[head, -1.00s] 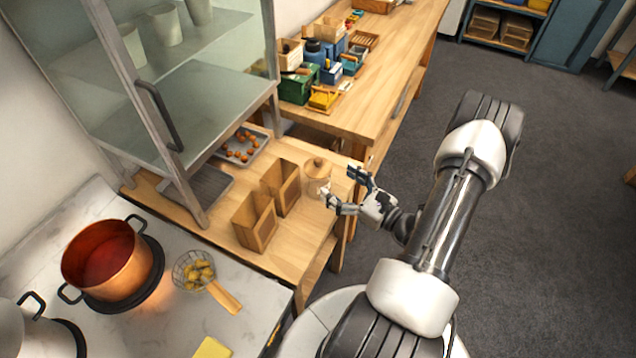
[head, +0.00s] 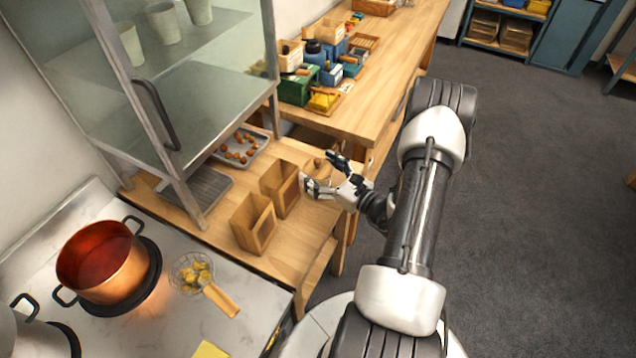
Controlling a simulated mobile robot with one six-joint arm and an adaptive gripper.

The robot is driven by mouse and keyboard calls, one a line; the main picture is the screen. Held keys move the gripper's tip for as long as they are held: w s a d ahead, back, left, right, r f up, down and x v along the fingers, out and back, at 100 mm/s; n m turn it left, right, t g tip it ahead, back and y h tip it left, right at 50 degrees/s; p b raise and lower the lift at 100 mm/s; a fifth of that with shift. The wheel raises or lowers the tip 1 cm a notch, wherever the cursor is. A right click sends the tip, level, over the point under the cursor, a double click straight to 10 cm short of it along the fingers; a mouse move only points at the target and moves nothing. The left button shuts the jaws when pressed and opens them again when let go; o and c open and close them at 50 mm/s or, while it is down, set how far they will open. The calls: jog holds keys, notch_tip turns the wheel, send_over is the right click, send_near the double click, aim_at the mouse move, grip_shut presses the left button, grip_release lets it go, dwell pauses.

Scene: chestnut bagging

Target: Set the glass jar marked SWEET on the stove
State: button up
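A glass jar with a round wooden lid (head: 318,164) stands at the right end of the wooden counter, beside two wooden boxes. My gripper covers most of it, and no marking on it is legible. My gripper (head: 321,174) is open, with its fingers spread and pointing left at the jar. I cannot tell whether they touch it. The stove (head: 150,335) is the pale top at lower left. It bears a copper pot (head: 105,262) of red liquid on a dark burner.
Two open wooden boxes (head: 254,225) stand left of the jar. A wire skimmer (head: 192,272) with yellow pieces and a yellow note (head: 210,349) lie on the stove top.

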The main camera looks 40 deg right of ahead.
grip_shut()
dwell(0.8)
